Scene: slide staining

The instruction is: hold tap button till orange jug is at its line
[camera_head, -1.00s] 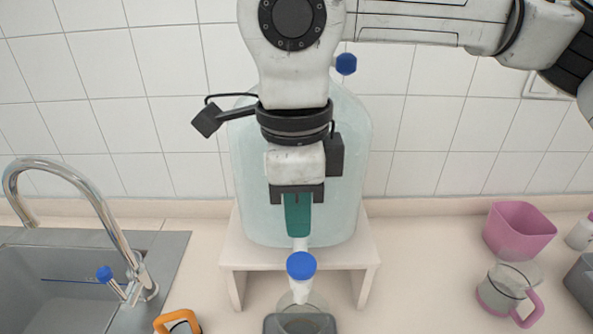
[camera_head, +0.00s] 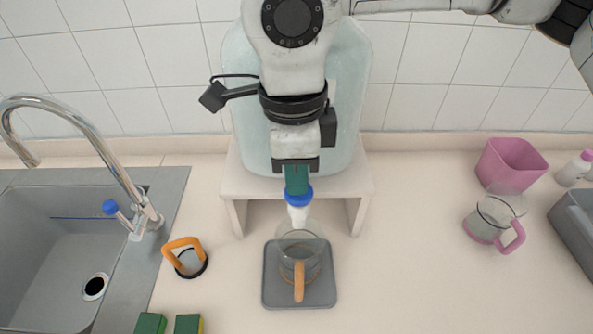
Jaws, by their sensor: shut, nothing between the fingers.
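A clear jug with an orange handle (camera_head: 299,284) stands on a grey tray under the tap, with its handle toward me. A thin line rings the jug, but I cannot tell the water level in it. The tap has a blue button (camera_head: 298,197) on a white spout, at the front of a large pale water bottle (camera_head: 248,115). My gripper (camera_head: 297,190), with green fingers, is shut and empty. It points down, with its tips at the top of the blue button, seemingly touching it. The fingers hide part of the button and the tap behind.
The bottle rests on a white stand (camera_head: 235,185). The grey tray (camera_head: 272,297) is on the counter. An orange-handled item (camera_head: 185,256) and green sponges (camera_head: 187,324) lie left, near the sink (camera_head: 40,250). A pink-handled jug (camera_head: 490,222) and pink container (camera_head: 510,165) stand right.

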